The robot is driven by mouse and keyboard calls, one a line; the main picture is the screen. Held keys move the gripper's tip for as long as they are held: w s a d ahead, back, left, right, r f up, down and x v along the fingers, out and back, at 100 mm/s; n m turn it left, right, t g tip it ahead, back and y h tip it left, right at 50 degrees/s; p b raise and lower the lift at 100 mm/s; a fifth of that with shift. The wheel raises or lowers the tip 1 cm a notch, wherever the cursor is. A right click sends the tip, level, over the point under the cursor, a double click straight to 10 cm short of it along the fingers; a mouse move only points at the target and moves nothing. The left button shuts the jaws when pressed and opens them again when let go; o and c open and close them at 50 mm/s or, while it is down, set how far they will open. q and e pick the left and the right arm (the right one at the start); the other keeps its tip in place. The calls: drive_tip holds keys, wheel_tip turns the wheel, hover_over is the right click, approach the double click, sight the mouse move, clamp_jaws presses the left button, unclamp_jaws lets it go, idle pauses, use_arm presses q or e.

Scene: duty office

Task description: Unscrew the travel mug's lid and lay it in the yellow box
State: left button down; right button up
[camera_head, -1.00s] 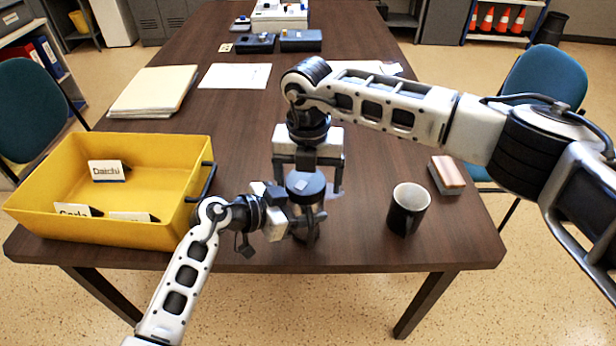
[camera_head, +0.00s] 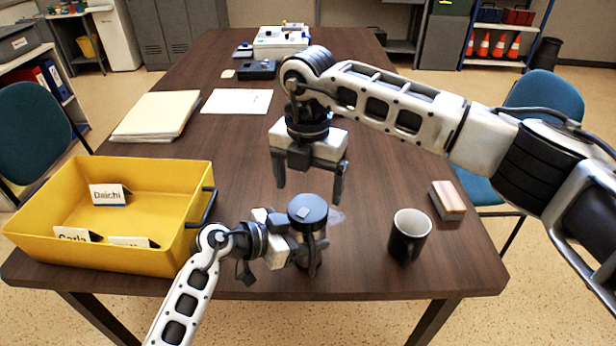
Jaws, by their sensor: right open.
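The travel mug (camera_head: 313,262) stands upright near the table's front edge, with its dark round lid (camera_head: 308,208) on top. My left gripper (camera_head: 306,250) comes in from the left and is shut around the mug's body, hiding part of it. My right gripper (camera_head: 308,183) is open and empty, pointing down just above and behind the lid, its two fingers apart and clear of it. The yellow box (camera_head: 110,254) stands on the left of the table, open at the top, with several white name cards in it; one reads "Daichi".
A dark cup (camera_head: 409,236) stands right of the mug, with a small wood-topped block (camera_head: 447,200) behind it. Papers (camera_head: 157,115) lie behind the box. The table (camera_head: 380,283) is bare between the mug and the cup.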

sight(308, 208)
wheel_tip(308, 208, down, 6)
drive_tip(key=shift+r, duration=0.1)
drive_tip(key=shift+c, duration=0.4)
drive_tip(key=c, duration=0.9)
drive_tip(key=shift+n, duration=1.7)
drive_tip(key=shift+c, duration=0.2)
drive_tip(key=o, duration=1.1)
